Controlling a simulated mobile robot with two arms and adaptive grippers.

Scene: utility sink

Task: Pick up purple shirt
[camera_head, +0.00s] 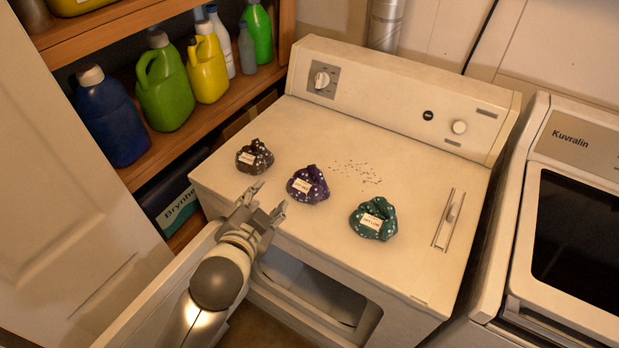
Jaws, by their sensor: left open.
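A crumpled purple shirt (308,184) with light spots and a white label lies on top of the white dryer-like machine (413,164). It is the middle one of three similar bundles. My left gripper (268,199) is open and empty, near the front left edge of the machine top. It is to the left of the purple shirt and a little nearer to me, apart from it in the picture. My right gripper is not in view.
A dark brown bundle (255,156) lies left of the purple one and a green bundle (373,219) lies right. Small dark specks (358,172) lie behind. The machine's front door (155,300) hangs open. Shelves of bottles (163,82) stand left; another machine (575,215) stands right.

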